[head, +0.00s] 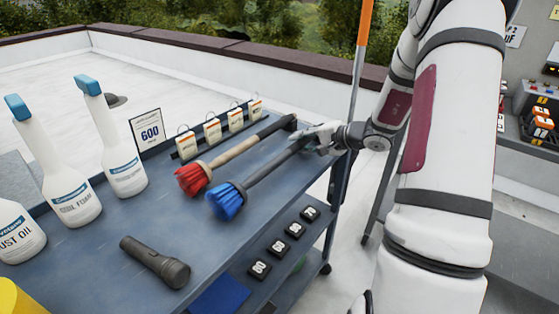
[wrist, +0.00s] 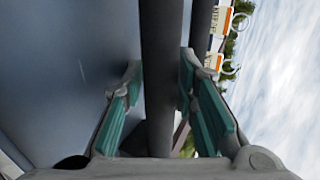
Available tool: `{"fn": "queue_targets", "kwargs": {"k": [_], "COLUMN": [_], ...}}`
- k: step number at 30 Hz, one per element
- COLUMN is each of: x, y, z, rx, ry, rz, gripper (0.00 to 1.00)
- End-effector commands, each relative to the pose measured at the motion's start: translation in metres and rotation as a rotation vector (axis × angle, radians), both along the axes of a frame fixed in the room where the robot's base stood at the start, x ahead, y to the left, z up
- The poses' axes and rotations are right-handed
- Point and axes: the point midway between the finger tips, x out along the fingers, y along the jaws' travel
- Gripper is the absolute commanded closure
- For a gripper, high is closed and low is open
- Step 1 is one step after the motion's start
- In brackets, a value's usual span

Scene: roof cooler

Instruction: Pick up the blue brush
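The blue brush has blue bristles (head: 226,201) and a dark handle (head: 275,165). It lies slanting across the blue-grey cart top (head: 200,225), bristles toward the middle and handle end toward the right edge. My gripper (head: 318,139) is at the handle's far end. In the wrist view, the dark handle (wrist: 163,40) runs between the two teal-padded fingers of my gripper (wrist: 161,68). Both fingertips meet the handle's sides, and the gripper looks shut on it. I see no clear gap between the bristles and the cart top.
A red brush (head: 193,178) lies close beside the blue one. Spray bottles (head: 122,165) stand at the left, and a dark flashlight (head: 155,262) lies at the front. A price sign (head: 150,133) and small tags (head: 212,131) line the back edge. An orange-topped pole (head: 362,40) rises behind my gripper.

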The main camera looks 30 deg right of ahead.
Motion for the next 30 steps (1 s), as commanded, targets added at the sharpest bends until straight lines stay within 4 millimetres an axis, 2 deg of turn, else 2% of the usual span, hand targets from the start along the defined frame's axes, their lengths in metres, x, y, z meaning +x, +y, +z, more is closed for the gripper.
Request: {"fn": "queue_targets", "kwargs": {"k": [3,6,7,20,28,30], "x": [0.000,0.000,0.000,-0.001,0.000,-0.012], "y": [0.000,0.000,0.000,0.000,0.000,0.003], "z": [0.000,0.000,0.000,0.005,0.037,0.038], "rx": [0.000,0.000,0.000,0.000,-0.002,0.003], "ry": [0.000,0.000,0.000,-0.001,-0.004,0.001], "rz": [0.000,0.000,0.000,0.000,0.000,-0.001], "gripper": [0.75,0.98,1.00,1.00,1.00,1.00]}}
